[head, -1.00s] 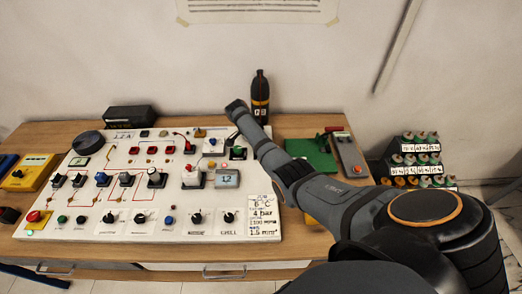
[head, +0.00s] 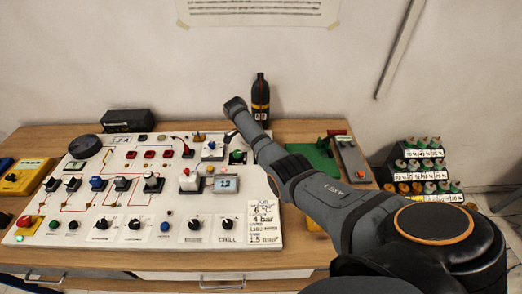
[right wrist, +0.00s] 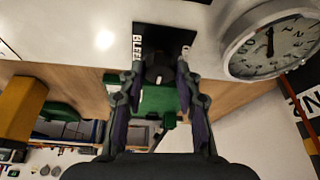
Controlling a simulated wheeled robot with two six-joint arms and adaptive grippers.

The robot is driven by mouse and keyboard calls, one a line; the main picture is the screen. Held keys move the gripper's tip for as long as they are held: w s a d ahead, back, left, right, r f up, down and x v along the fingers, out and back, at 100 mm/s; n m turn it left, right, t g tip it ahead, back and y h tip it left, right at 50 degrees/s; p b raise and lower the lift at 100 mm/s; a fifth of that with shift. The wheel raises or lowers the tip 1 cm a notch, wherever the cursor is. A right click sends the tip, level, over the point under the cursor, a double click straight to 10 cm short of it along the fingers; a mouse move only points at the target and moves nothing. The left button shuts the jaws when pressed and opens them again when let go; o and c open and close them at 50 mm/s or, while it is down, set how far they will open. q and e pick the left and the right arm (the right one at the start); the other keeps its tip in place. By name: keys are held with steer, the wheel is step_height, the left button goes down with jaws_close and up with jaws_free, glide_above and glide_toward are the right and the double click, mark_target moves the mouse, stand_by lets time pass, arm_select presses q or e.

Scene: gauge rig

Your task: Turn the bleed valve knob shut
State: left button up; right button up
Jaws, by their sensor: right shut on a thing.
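The bleed valve knob (right wrist: 157,73) is a dark knob on a black plate with white lettering starting "BLEE" (right wrist: 138,42), in the right wrist view. My right gripper (right wrist: 158,68) is shut on the knob, with one finger on each side of it. Part of the knob's outline is too dark to read its exact angle. In the head view my right arm (head: 300,180) reaches to the back right of the white panel (head: 110,245), and the arm hides most of the grip. My left gripper is in neither view.
A round white gauge (right wrist: 272,45) stands close beside my right finger in the wrist view. A dark bottle (head: 260,98) stands behind my wrist. A green board (head: 313,157) and a grey box (head: 350,158) lie right of the panel.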

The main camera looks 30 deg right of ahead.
steer(key=o, duration=1.1)
steer(key=shift+o, duration=0.2)
steer(key=shift+a+r, duration=0.1)
steer(key=shift+r, duration=0.1)
steer(key=v, duration=1.1)
steer(key=shift+r, duration=0.3)
